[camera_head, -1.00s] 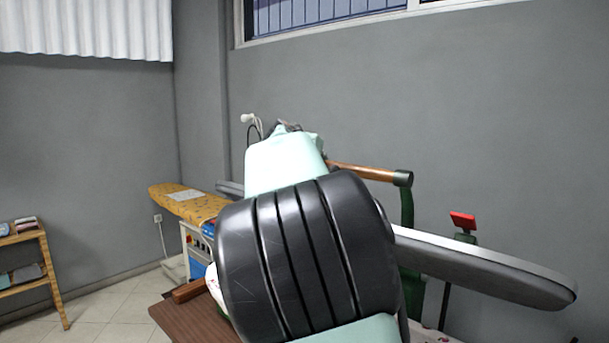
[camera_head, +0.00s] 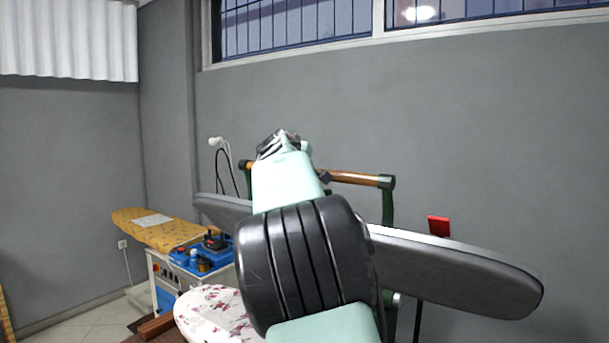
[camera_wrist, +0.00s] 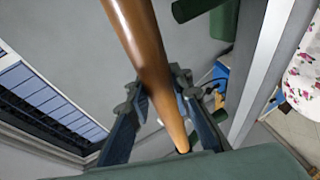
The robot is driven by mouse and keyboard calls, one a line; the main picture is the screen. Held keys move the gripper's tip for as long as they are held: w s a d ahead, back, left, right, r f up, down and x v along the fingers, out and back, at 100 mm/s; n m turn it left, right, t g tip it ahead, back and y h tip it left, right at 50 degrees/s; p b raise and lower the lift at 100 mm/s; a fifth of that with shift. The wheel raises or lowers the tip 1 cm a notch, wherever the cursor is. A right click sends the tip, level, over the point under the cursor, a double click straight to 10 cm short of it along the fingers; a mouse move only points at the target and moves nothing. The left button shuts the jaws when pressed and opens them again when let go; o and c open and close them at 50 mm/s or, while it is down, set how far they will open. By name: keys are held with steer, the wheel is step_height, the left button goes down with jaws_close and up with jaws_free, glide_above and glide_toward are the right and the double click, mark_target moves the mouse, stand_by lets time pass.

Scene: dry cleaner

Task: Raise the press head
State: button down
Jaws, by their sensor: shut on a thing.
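The press head (camera_head: 455,275) is a long grey padded board with a pale upper edge, partly hidden behind my arm. It stands apart above the white floral pad (camera_head: 214,312) of the press. A wooden handle bar (camera_head: 362,179) with dark end fittings runs above the head. In the wrist view, my gripper (camera_wrist: 163,98) has its fingers on either side of the wooden bar (camera_wrist: 142,45) and is shut on it. In the head view my arm hides much of the press's middle.
A yellow ironing board (camera_head: 160,232) stands at the left, beside a white cabinet (camera_head: 166,283) with a blue tray (camera_head: 199,262) of small items. A red-topped post (camera_head: 438,226) stands behind the press head. A grey wall (camera_head: 480,130) closes the back.

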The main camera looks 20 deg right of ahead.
steer(key=shift+r, duration=0.2)
steer(key=c, duration=1.7)
jaws_free()
steer(key=shift+c, duration=0.2)
steer(key=shift+f, duration=0.1)
steer(key=shift+s, duration=0.1)
steer(key=v, duration=1.2)
